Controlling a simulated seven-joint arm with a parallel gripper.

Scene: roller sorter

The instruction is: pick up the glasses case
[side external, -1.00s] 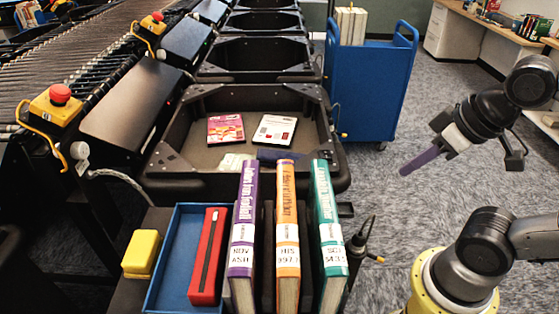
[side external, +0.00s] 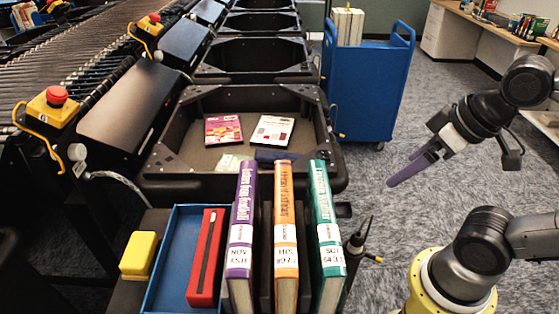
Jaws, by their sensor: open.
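A dark blue object (side external: 277,156), perhaps the glasses case, lies at the near side of the black bin (side external: 335,170), partly hidden behind the upright books. A red oblong item with a dark strip along its top (side external: 206,258) lies in the blue tray (side external: 160,290); I cannot tell whether it is a case. My gripper (side external: 392,182) has purple fingers. It hangs empty and open over the floor, right of the bin and well apart from both objects.
Two flat covers (side external: 223,130) (side external: 271,130) and a pale item (side external: 229,162) lie in the bin. A yellow block (side external: 139,254) sits left of the tray. A blue cart (side external: 368,85) stands behind.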

